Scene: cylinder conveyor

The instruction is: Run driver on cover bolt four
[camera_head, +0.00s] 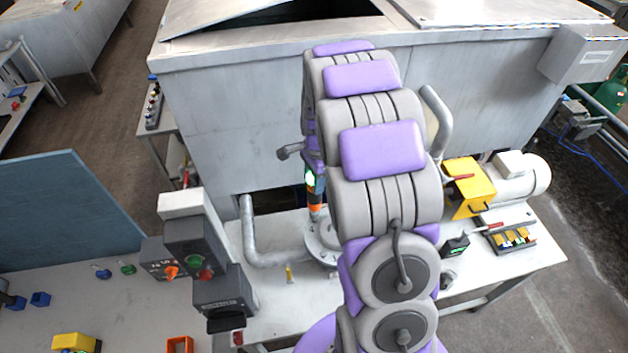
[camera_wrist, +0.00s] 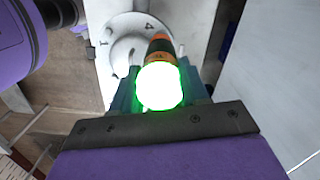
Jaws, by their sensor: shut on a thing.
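My gripper (camera_wrist: 159,92) is shut on the driver, with a dark finger on each side of it. The driver (camera_wrist: 158,45) has an orange and black body, and its end facing the wrist camera glows bright green. It also shows in the head view (camera_head: 315,209), pointing down, with its orange part just above the round pale grey cover (camera_head: 315,243). In the wrist view the cover (camera_wrist: 114,45) carries a "1" and a "4", and the driver overlaps its right side by the "4". The driver's tip and the bolt under it are hidden. I cannot tell whether they touch.
A grey pipe (camera_head: 262,258) bends beside the cover. A control box (camera_head: 197,250) with knobs stands left. A motor (camera_head: 525,175) with a yellow guard (camera_head: 467,188) and a small parts tray (camera_head: 511,238) are on the right. A large metal tank (camera_head: 235,110) stands behind.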

